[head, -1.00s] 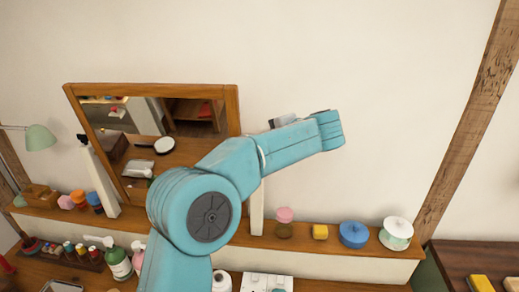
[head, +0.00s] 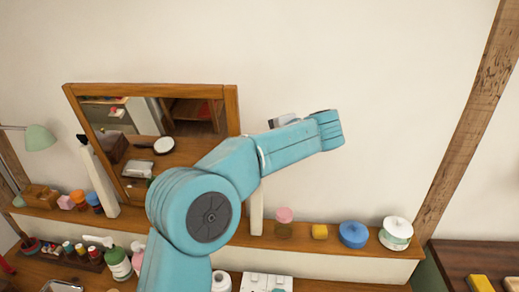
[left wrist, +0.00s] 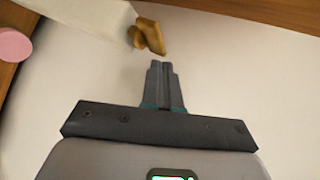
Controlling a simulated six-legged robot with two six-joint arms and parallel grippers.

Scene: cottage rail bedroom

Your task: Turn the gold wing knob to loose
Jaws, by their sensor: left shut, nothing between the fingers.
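The gold wing knob (left wrist: 150,36) shows in the left wrist view at the end of a white post (left wrist: 88,22). Its wing sits at a slant to the post. My left gripper (left wrist: 163,64) is shut and empty. In that view its tips lie just below the knob, with a small gap in the picture. In the head view my left arm covers the knob, and the gripper is mostly hidden behind the arm's end. The wood-framed mirror (head: 232,106) stands between two white posts, the right post (head: 257,208) partly behind my arm. My right gripper is out of view.
Bottles stand lower left. A green lamp (head: 40,137) is at far left. The wall right of my arm is clear.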

